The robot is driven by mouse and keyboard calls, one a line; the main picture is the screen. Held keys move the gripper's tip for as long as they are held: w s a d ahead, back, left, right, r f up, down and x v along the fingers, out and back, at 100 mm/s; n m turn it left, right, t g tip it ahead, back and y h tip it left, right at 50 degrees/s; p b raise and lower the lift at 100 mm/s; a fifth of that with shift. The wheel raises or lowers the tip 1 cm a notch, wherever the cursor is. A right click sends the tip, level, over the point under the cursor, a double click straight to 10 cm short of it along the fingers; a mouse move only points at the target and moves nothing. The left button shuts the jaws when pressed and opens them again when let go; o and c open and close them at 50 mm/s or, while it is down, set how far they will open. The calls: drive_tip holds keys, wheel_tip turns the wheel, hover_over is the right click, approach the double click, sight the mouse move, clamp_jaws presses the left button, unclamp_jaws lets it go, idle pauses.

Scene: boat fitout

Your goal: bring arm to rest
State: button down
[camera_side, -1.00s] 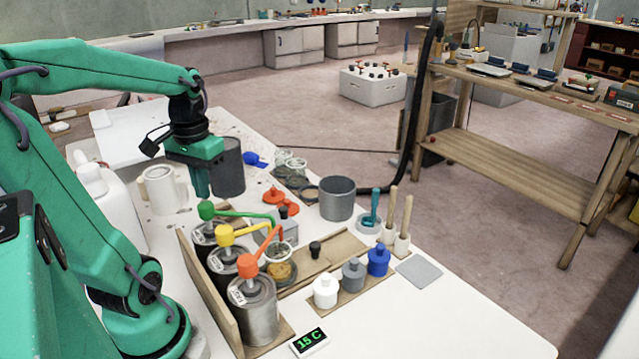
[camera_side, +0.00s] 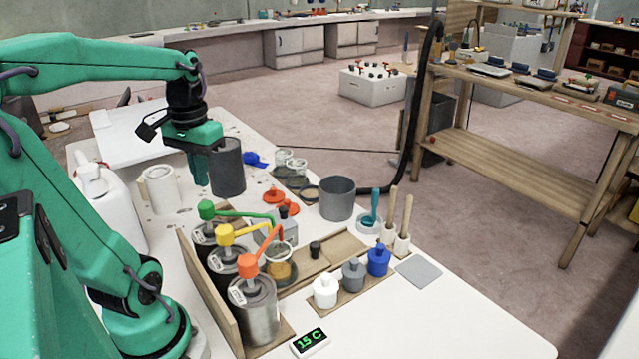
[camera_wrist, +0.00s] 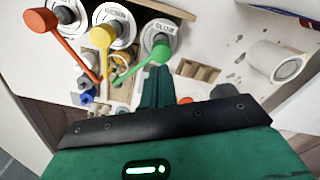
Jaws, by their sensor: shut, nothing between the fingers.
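My gripper (camera_side: 200,172) is the green end of my arm, pointing down above the white table (camera_side: 455,325). Its fingers are shut and hold nothing. In the side view it hangs in front of the dark grey canister (camera_side: 228,165) and right of the white cup (camera_side: 163,190). In the wrist view the shut green fingers (camera_wrist: 156,85) show at the middle, near the green pump spout. The fingertips appear clear of the tabletop.
Tins with green (camera_side: 206,210), yellow (camera_side: 225,235) and orange (camera_side: 247,266) pumps stand below my gripper. A grey pot (camera_side: 337,198), brushes (camera_side: 404,222) and small bottles (camera_side: 325,291) stand to the right. A wooden shelf (camera_side: 520,170) stands beyond. Open air lies above the table.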

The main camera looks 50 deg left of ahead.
drive_tip(key=w+d+m+t, duration=0.4)
drive_tip(key=d+m+t, duration=0.1)
drive_tip(key=d, duration=1)
drive_tip(key=shift+r+m+t, duration=0.15)
drive_tip(key=shift+m+t, duration=0.15)
drive_tip(key=shift+m, duration=0.2)
drive_tip(key=c, duration=2.2)
unclamp_jaws()
drive_tip(key=shift+w+a, duration=0.1)
